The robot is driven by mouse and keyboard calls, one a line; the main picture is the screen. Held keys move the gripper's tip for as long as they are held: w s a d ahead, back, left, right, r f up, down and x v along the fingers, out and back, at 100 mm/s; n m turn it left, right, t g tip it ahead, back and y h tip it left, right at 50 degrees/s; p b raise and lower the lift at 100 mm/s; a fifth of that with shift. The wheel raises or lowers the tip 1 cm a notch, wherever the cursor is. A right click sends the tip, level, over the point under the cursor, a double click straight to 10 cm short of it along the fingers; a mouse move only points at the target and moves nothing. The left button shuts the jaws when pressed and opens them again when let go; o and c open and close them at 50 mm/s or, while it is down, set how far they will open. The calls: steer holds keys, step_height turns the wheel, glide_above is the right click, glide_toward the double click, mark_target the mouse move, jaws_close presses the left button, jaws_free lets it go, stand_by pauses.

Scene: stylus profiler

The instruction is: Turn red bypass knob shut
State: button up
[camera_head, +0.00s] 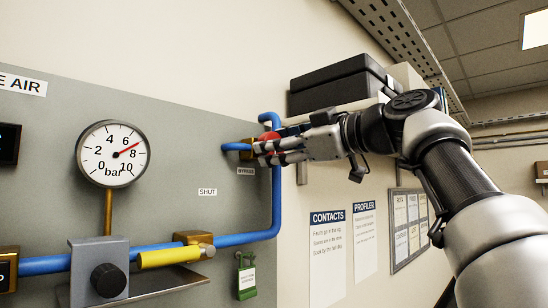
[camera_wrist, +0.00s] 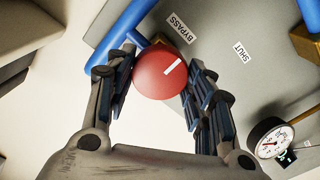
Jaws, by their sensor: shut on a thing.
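The red bypass knob (camera_wrist: 158,75) is a round red ball-like knob with a white line on its face. In the wrist view it sits between the two fingers of my gripper (camera_wrist: 160,82), which is shut on it. In the head view only a little of the red knob (camera_head: 270,136) shows behind my gripper (camera_head: 262,152). The white line points up and to the right in the wrist view. The BYPASS label (camera_wrist: 172,27) is beside the knob, and the SHUT label (camera_wrist: 242,52) lies farther right. The valve body behind the knob is mostly hidden.
A blue pipe (camera_head: 276,200) runs down beside the valve on the grey panel (camera_head: 215,125). A pressure gauge (camera_head: 112,153) reads about 7 bar. A yellow lever (camera_head: 168,257), a black knob (camera_head: 109,280) and a green padlock (camera_head: 246,277) are lower. A black case (camera_head: 340,82) is behind my gripper.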

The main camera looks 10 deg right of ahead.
steer(key=n+b, duration=0.1)
steer(key=n, duration=0.8)
steer(key=n, duration=0.9)
steer(key=shift+b, duration=0.3)
